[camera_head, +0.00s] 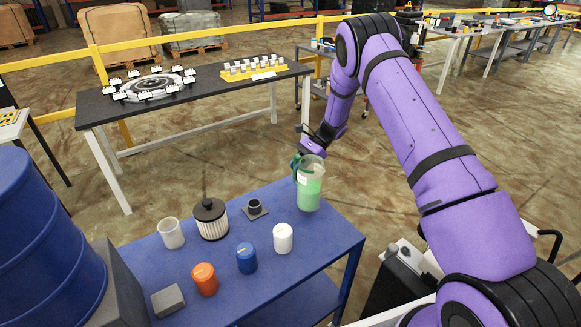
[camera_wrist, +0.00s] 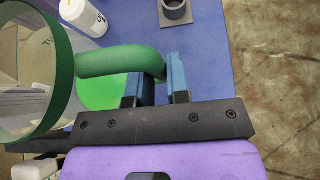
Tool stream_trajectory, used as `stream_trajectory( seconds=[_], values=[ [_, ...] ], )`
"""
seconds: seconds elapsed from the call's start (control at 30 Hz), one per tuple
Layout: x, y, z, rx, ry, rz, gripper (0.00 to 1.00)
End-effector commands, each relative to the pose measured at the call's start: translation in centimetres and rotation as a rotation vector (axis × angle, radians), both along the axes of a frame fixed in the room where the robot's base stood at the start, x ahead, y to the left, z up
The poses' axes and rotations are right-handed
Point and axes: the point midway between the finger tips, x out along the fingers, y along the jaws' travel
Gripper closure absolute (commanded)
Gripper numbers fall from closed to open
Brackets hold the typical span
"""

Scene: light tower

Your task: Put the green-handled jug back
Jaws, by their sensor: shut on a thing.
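The green-handled jug (camera_head: 309,187) is clear, with green liquid inside. It looks upright at the back right of the blue table (camera_head: 328,240); I cannot tell if its base touches the top. My gripper (camera_head: 298,155) is at the jug's upper left, partly hidden by my arm. In the wrist view, my gripper's blue fingers (camera_wrist: 154,85) are shut on the green handle (camera_wrist: 112,61). The jug's green rim (camera_wrist: 66,75) fills the left side there. The jug's base is hidden in the wrist view.
On the blue table stand a black ring on a square plate (camera_head: 255,208), a white canister (camera_head: 283,238), a blue canister (camera_head: 246,258), an orange canister (camera_head: 204,279), a ribbed filter (camera_head: 211,219), a clear cup (camera_head: 171,233) and a grey block (camera_head: 168,300). A blue drum (camera_head: 45,240) is left.

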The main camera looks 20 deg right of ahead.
Motion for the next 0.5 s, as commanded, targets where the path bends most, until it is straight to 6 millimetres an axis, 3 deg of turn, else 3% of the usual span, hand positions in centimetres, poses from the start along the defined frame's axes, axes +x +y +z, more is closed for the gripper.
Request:
stream_trajectory(
  seconds=[0.17,0.5],
  values=[
    [2.8,0.6,-0.3,-0.001,-0.001,0.002,1.0],
    [4.9,1.0,-0.5,0.0,-0.002,0.0,1.0]
  ],
)
